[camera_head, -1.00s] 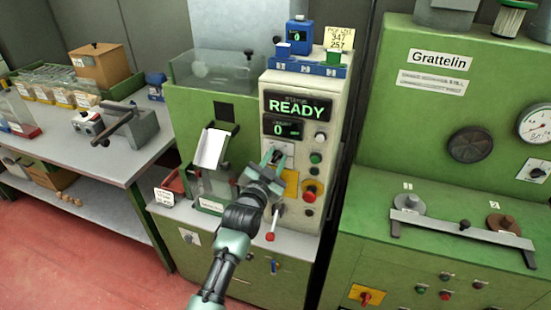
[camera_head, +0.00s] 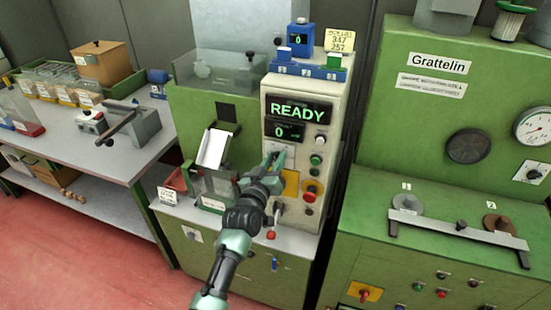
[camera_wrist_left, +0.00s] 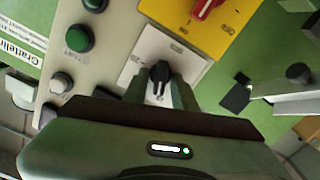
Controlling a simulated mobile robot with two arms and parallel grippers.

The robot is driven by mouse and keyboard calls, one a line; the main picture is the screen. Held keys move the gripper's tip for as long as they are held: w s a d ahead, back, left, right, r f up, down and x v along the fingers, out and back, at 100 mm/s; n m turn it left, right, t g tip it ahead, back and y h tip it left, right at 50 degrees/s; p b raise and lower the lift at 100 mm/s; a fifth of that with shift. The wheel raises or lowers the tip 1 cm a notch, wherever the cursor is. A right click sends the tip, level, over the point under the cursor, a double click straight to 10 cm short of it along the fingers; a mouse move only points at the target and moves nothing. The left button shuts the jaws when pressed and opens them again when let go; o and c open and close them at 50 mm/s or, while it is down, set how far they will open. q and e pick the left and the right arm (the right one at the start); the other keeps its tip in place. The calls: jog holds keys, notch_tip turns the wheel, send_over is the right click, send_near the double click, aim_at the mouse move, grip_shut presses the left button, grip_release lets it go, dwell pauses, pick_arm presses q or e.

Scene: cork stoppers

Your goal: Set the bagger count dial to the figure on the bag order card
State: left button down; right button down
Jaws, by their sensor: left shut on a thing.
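The black count dial (camera_wrist_left: 158,73) sits on a white plate (camera_wrist_left: 145,55) in the left wrist view. My left gripper (camera_wrist_left: 159,88) is shut on it, one finger on each side. In the head view my left gripper (camera_head: 274,161) is at the white plate below the displays and hides most of the dial. The count display (camera_head: 284,131) reads 0, and the larger display (camera_head: 298,111) above it reads READY. A small white card (camera_head: 167,196) stands at the left of the bagger, its writing too small to read. My right gripper is out of view.
A yellow card (camera_head: 340,40) on top shows 347 and 257. A red-tipped lever (camera_head: 271,235) stands below my gripper.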

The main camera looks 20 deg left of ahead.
pick_arm(q)
jog(key=shift+f+n, duration=0.1)
jog(key=shift+n, duration=0.7)
jog(key=c, duration=1.4)
grip_release()
jog(key=shift+c, duration=0.2)
jog(key=shift+s, duration=0.1)
jog(key=s+b, duration=0.1)
jog(key=s, duration=0.6)
jog(key=shift+s+a, duration=0.15)
jog(key=shift+s, duration=0.15)
